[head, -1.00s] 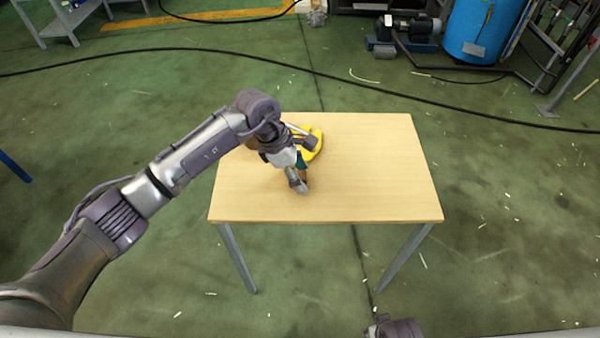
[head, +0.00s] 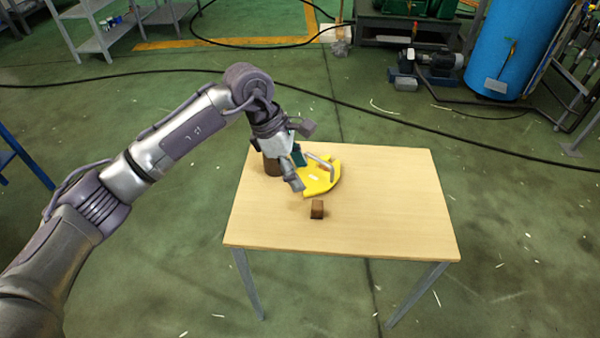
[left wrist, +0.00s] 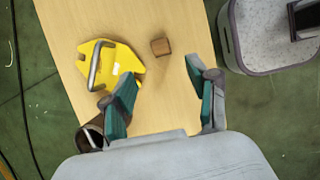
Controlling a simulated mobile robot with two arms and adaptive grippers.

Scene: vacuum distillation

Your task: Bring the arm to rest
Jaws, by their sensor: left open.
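My left gripper (head: 298,172) is open and empty above the left part of the wooden table (head: 390,220). In the left wrist view its two fingers (left wrist: 165,98) stand wide apart with bare tabletop between them. A small brown cube (head: 317,209) lies on the table, apart from the gripper; it also shows beyond the fingertips in the left wrist view (left wrist: 160,46). My right gripper is not in view.
A yellow piece with a metal handle (head: 322,180) lies behind the cube, close to the gripper. A brown round container (head: 272,167) stands at the table's left, partly hidden by my arm. The table's right half is clear.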

